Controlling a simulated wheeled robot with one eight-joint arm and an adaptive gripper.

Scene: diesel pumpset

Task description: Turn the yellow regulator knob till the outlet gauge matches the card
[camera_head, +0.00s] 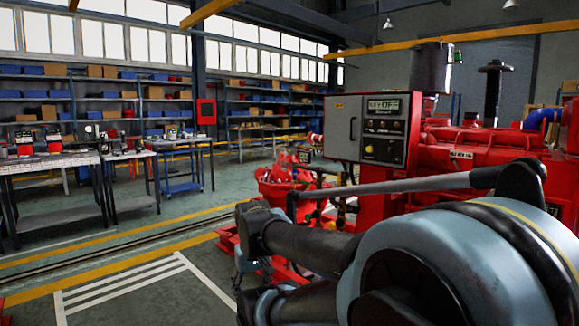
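A small yellow round knob or button (369,149) sits low on the dark face of the grey control cabinet (343,128). I cannot tell whether it is the regulator knob. A pale label ending in "OFF" (384,104) is at the top of that face. I cannot make out an outlet gauge or a card with a reading. My arm crosses the lower right and hides part of the red pumpset (465,155). My gripper (250,274) seems to hang below the arm's far end, left of and lower than the cabinet. Its fingers are too small and dark to read.
A red machine part (285,188) stands on the floor beyond my arm. Workbenches (55,160) with small equipment are at the left, a blue trolley (181,187) beside them. Shelves with boxes line the back wall. The marked floor (140,280) at lower left is clear.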

